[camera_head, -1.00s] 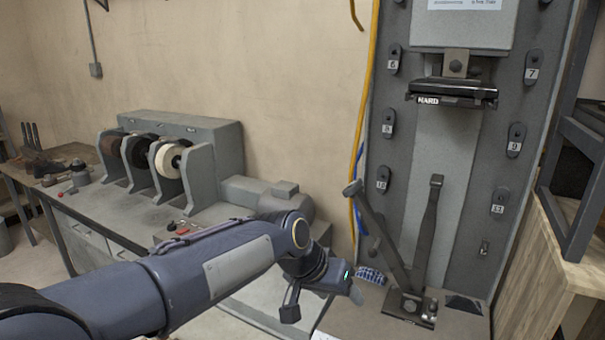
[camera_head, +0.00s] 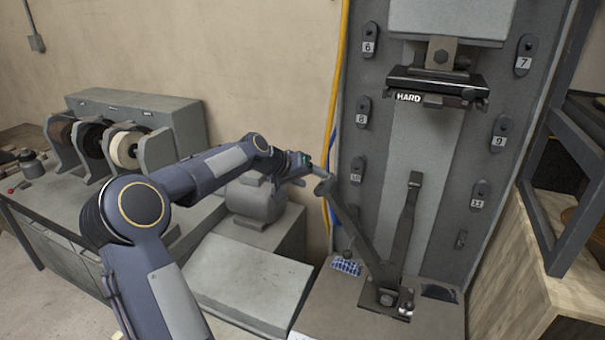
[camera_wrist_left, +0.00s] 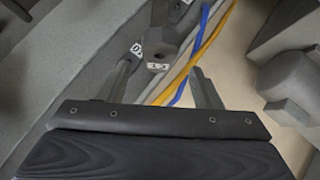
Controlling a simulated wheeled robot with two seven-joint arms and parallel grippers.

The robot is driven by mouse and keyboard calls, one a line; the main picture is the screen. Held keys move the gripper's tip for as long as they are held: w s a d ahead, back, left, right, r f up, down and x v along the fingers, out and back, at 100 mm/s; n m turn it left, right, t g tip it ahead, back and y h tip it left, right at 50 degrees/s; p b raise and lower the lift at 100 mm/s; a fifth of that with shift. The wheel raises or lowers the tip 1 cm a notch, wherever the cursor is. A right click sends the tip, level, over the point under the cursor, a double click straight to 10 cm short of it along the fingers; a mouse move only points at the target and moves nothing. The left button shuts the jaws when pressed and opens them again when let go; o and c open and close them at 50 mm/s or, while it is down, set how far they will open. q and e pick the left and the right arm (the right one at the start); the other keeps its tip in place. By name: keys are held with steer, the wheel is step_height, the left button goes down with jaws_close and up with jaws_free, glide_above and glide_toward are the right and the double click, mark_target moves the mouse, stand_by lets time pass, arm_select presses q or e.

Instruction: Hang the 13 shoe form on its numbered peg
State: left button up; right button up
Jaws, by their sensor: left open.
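My left gripper (camera_head: 313,170) is open beside the upper end of a slanted dark arm (camera_head: 347,222) in the head view. In the left wrist view its two fingers (camera_wrist_left: 165,88) stand apart. Between and beyond them is a dark grey piece with a small white number tag (camera_wrist_left: 157,67), which may read 13; I cannot tell for sure. No contact with it is clear. Numbered dark forms hang on the grey panel, among them 6 (camera_head: 369,40), 8 (camera_head: 363,112) and 10 (camera_head: 356,172). A small bare-looking peg (camera_head: 461,240) is at lower right. My right gripper is out of view.
An upright dark bar (camera_head: 408,215) stands beside the slanted arm on the machine's base. A HARD-marked black pad (camera_head: 436,88) juts out above. Yellow cable (camera_head: 334,90) runs down the panel's left edge. A bench with grinding wheels (camera_head: 124,150) is at left, a wooden cabinet (camera_head: 535,265) at right.

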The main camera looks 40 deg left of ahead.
mark_target(323, 183)
arm_select(q)
steer(key=shift+b+x, duration=0.3)
steer(key=shift+x, duration=2.25)
steer(key=shift+d, duration=0.1)
steer(key=shift+c, duration=0.5)
jaws_close()
steer(key=shift+r, duration=0.15)
steer(key=shift+s+a+r+p, duration=0.15)
steer(key=shift+a+r+p, duration=0.3)
steer(key=shift+r, duration=0.15)
steer(key=shift+s+a+r+p, duration=0.15)
steer(key=shift+a+r+p, duration=0.3)
steer(key=shift+r, duration=0.1)
steer(key=shift+r, duration=0.1)
